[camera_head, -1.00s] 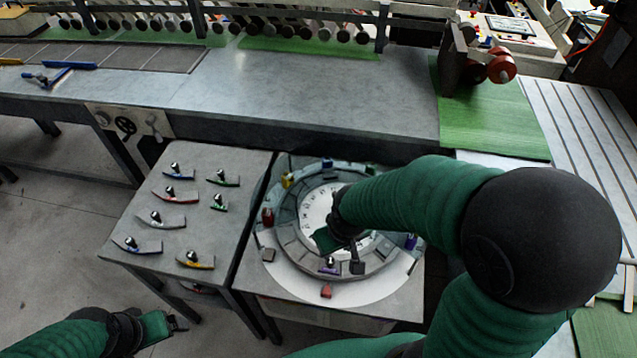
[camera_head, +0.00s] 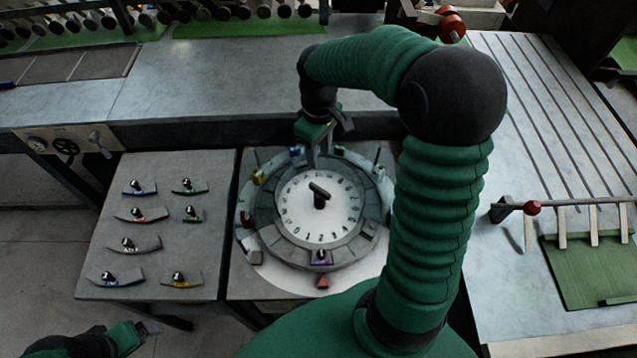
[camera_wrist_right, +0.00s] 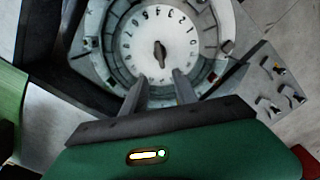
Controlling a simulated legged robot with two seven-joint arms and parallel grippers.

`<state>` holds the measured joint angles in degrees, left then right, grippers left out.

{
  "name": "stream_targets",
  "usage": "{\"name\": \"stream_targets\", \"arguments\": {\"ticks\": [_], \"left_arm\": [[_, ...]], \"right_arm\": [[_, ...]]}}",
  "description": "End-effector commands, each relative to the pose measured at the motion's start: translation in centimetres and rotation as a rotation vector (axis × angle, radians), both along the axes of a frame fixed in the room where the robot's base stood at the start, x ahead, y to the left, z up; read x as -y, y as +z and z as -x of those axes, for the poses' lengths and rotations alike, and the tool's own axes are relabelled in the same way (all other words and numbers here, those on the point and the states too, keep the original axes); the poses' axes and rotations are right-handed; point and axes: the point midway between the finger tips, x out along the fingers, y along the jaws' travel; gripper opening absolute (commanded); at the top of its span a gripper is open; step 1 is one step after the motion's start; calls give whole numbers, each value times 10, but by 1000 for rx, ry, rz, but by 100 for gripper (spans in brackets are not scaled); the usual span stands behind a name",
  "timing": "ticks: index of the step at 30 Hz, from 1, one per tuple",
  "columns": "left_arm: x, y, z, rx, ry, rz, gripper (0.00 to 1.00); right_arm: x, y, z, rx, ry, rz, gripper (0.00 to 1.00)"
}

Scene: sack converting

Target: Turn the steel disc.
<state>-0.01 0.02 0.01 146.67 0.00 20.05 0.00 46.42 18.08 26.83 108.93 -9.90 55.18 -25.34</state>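The steel disc (camera_head: 275,235) is a round grey plate with a segmented ring, set in a table. A white numbered dial (camera_head: 340,225) with a black pointer knob (camera_head: 319,195) sits at its middle. Small coloured parts, such as a yellow one (camera_head: 258,177) and a purple one (camera_head: 320,257), stand around the ring. My right gripper (camera_head: 322,155) is over the disc's far side, beyond the dial. The right wrist view shows its two fingers (camera_wrist_right: 160,92) apart with nothing between them, pointing toward the knob (camera_wrist_right: 160,55). My left gripper (camera_head: 150,327) is low at the left, away from the disc; its finger gap is unclear.
A grey side table (camera_head: 205,235) left of the disc holds several small curved pieces with black knobs. A long bench (camera_head: 210,85) runs behind. A slatted table (camera_head: 560,120) with a red-knobbed lever (camera_head: 532,207) and green mat (camera_head: 590,275) is at right.

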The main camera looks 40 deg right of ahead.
Motion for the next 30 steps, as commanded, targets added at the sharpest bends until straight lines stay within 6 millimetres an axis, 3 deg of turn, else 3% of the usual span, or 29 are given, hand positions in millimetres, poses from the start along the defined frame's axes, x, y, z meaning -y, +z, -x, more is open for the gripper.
{"name": "stream_targets", "arguments": {"ticks": [9, 15, 20, 28, 30], "left_arm": [[0, 2, 0, 0, 0, 0, 87], [0, 3, 0, 0, 0, 0, 87], [0, 3, 0, 0, 0, 0, 87], [0, 3, 0, 0, 0, 0, 87], [0, 3, 0, 0, 0, 0, 87]], "right_arm": [[1, -85, 1, -5, -1, -6, 35], [0, -129, 2, -5, -1, -5, 35], [1, -146, 2, 0, -1, -2, 35], [0, -148, 1, 0, -2, 0, 35], [1, -148, 1, 0, -2, -1, 27]]}}
